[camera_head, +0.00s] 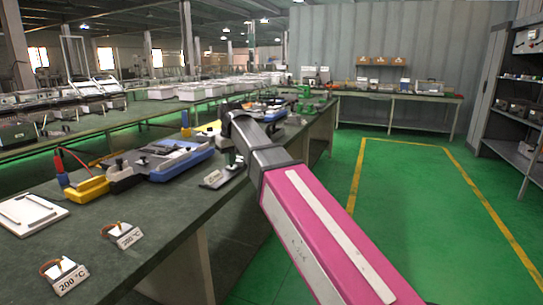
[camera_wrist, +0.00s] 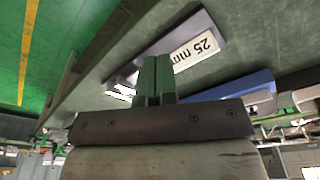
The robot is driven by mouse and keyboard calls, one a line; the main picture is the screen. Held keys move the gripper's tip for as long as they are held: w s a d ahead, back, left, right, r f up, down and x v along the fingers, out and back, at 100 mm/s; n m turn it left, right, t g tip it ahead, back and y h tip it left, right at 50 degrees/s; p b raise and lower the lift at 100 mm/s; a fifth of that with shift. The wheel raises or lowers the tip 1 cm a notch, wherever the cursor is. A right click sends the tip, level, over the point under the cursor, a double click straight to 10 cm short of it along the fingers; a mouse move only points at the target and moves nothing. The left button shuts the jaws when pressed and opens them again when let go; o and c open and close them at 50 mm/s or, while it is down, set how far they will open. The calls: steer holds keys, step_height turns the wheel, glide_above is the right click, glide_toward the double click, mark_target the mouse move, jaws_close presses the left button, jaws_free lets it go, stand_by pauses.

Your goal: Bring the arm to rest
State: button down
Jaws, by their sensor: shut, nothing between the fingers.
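My arm (camera_head: 318,232), pink with a pale stripe, reaches from the lower right over the edge of the dark workbench (camera_head: 165,222). Its dark wrist end (camera_head: 245,128) is above the bench. In the head view the fingers are mostly hidden behind the arm. In the wrist view my gripper (camera_wrist: 155,62) shows two green fingers close together, shut and empty. A plate marked "25 mm" (camera_wrist: 196,46) lies on the bench just beyond the fingertips; I cannot tell whether they touch it.
A blue device (camera_head: 180,162), a yellow box (camera_head: 88,190), a white tray (camera_head: 32,213) and two "200 °C" signs (camera_head: 66,279) (camera_head: 124,236) are on the bench left of my arm. Open green floor (camera_head: 400,190) lies to the right, with a shelf (camera_head: 515,110) beyond.

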steer(key=s+d+f+m, duration=0.2)
steer(key=d+f+m, duration=0.1)
steer(key=d+f, duration=1.1)
steer(key=s+d+f+m, duration=0.2)
steer(key=s+d+f, duration=0.1)
steer(key=d+f, duration=1.05)
steer(key=s+d+f+m, duration=0.1)
steer(key=s+d+f, duration=0.2)
steer(key=f, duration=0.3)
steer(key=s+d+f+m+g+h, duration=0.1)
steer(key=s+d+f, duration=0.2)
steer(key=f, duration=0.2)
steer(key=shift+s+d+f, duration=0.15)
steer(key=shift+s+f, duration=0.25)
